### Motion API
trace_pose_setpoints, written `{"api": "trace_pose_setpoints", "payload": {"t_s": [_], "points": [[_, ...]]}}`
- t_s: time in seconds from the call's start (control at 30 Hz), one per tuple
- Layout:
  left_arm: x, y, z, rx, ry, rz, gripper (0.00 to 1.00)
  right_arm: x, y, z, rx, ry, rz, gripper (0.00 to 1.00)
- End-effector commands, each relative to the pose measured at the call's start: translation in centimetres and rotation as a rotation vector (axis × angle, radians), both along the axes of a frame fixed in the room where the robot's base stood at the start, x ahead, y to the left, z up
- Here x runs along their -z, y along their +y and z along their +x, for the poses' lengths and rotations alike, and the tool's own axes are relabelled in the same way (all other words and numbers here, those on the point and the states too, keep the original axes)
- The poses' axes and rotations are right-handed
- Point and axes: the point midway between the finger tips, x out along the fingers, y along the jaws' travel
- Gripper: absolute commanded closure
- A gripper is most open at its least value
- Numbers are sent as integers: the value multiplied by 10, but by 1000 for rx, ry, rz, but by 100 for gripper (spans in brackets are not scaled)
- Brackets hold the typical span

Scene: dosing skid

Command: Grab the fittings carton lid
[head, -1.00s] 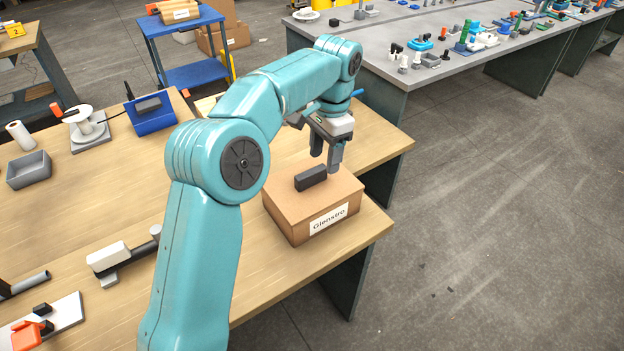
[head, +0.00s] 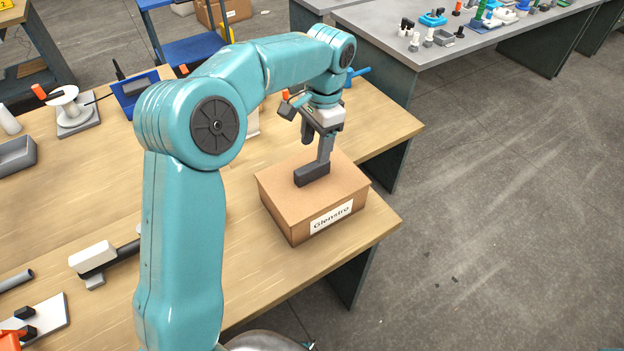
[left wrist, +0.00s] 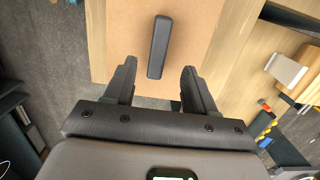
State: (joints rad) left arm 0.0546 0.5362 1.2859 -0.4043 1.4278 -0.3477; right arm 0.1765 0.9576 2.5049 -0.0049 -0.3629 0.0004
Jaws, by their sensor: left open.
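The fittings carton (head: 314,205) is a brown box with a white label on its front, standing on the wooden bench. Its lid (head: 285,184) lies on top and bears a dark bar handle (head: 312,174). In the left wrist view the handle (left wrist: 159,46) stands out from the tan lid (left wrist: 195,38). My left gripper (head: 323,157) is just above the lid at the handle. In the left wrist view its open fingers (left wrist: 158,82) lie to either side of the handle's near end, with gaps on both sides. I cannot see my right gripper.
The wooden bench (head: 262,262) ends just right of the carton, with open floor (head: 470,230) beyond. A white and black tool (head: 95,257) lies at left, a blue holder (head: 135,92) and a spool (head: 68,105) behind. A grey bench (head: 385,40) stands at back right.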

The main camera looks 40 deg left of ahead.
Motion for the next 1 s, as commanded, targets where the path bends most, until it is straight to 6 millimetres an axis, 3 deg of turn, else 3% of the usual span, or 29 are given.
{"api": "trace_pose_setpoints", "payload": {"t_s": [0.1, 0.27, 0.53, 0.83, 1.0], "points": [[16, 1, -2, -1, 2, 0, 45, 1, 0, 0, -1, 0, 0, 32], [27, 2, -3, -1, 3, -1, 45, 0, 0, 0, -1, -1, 0, 32], [66, 3, -10, -1, 4, 0, 45, -4, 0, 0, -1, 0, 0, 32], [73, 4, -10, -1, 1, 0, 45, -4, 0, 0, 0, 0, 0, 32], [73, 4, -10, 0, 1, -1, 100, -4, 0, 0, -1, 0, 0, 32]]}}
